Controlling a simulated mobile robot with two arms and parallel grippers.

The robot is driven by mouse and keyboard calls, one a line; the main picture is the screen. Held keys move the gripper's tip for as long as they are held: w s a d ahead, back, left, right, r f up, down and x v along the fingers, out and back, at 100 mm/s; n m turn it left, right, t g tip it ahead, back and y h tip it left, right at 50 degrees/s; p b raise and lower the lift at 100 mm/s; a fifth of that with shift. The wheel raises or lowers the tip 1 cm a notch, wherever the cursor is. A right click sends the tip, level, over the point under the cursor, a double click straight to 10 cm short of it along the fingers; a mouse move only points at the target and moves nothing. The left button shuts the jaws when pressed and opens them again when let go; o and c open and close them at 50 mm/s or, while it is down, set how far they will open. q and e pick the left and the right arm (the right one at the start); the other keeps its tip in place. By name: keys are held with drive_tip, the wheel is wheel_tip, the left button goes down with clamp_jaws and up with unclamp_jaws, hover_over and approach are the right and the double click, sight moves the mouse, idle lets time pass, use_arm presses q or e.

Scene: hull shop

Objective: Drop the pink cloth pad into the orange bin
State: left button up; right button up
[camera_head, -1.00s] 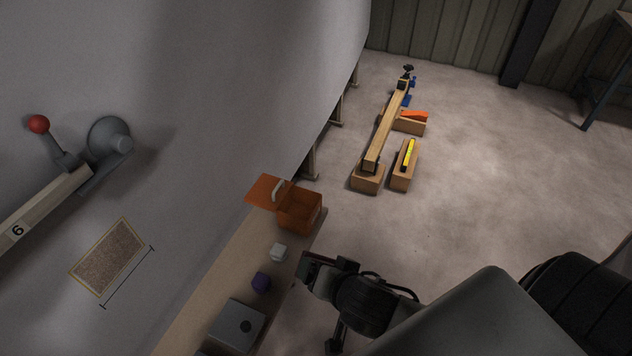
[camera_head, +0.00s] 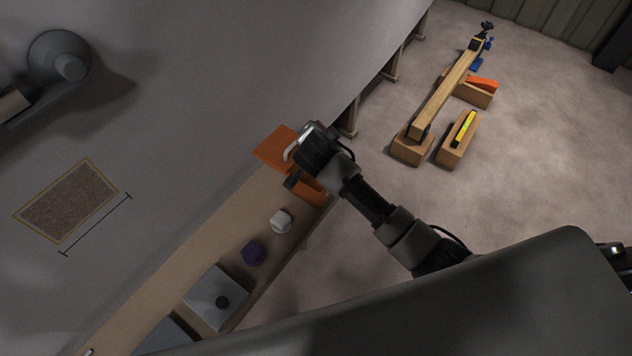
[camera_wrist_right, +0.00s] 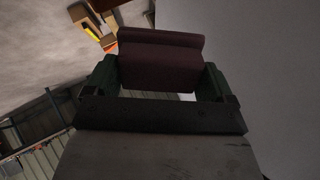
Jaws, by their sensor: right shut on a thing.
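The orange bin (camera_head: 312,193) stands at the far end of the bench, its orange lid (camera_head: 274,147) swung open to the left. My right gripper (camera_head: 297,173) is over the bin and covers much of its opening. In the right wrist view my right gripper (camera_wrist_right: 158,82) is shut on the pink cloth pad (camera_wrist_right: 160,55), which looks dark maroon in this light and lies across both fingers. I cannot make out the pad in the head view. Whether it is inside the rim or above it, I cannot tell. My left gripper is not in view.
A white block (camera_head: 280,221), a purple object (camera_head: 253,253) and a grey box with a dark knob (camera_head: 215,297) stand along the narrow bench (camera_head: 180,262). The grey hull wall rises on the left. Timber blocks (camera_head: 440,100) lie on the floor beyond.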

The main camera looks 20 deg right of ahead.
wheel_tip(320, 180, down, 5)
drive_tip(key=b, duration=0.4)
drive_tip(key=shift+d, duration=0.15)
drive_tip(key=shift+f+b, duration=0.5)
drive_tip(key=shift+b, duration=0.1)
drive_tip(key=shift+r, duration=0.1)
drive_tip(key=o, duration=0.7)
drive_tip(key=v, duration=1)
drive_tip(key=shift+s+r+p, duration=0.25)
drive_tip(key=shift+s+p, duration=0.05)
drive_tip(key=shift+p, duration=0.1)
